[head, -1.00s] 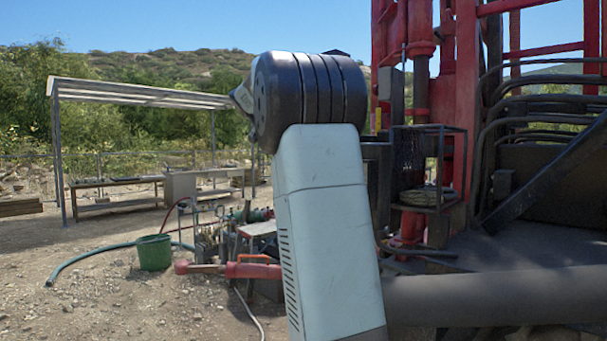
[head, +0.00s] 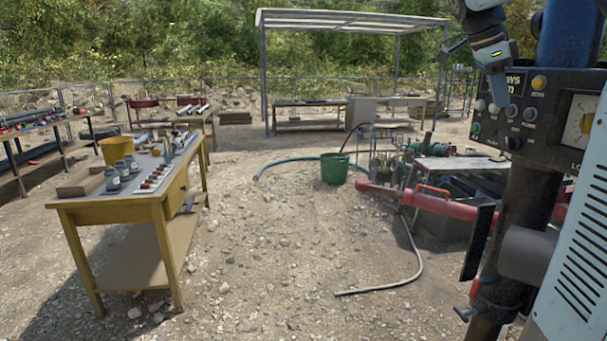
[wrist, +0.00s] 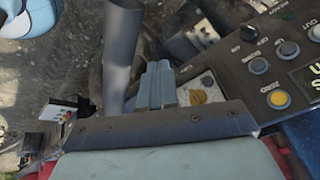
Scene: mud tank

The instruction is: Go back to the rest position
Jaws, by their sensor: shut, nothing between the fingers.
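My gripper (head: 498,92) is at the upper right of the head view, pointing down in front of a dark control panel (head: 548,92) with several round buttons and a dial. Its fingers are together and empty. In the wrist view the two grey fingers (wrist: 157,75) lie side by side with nothing between them. The control panel (wrist: 238,68) fills the right of that view, close by the fingers; I cannot tell whether they touch it.
A yellow table (head: 170,200) with jars and small items stands at left. A green bucket (head: 334,169), a hose (head: 290,163) and a red clamp-like tool (head: 420,196) lie mid-scene. A dark post (head: 515,215) stands below the panel.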

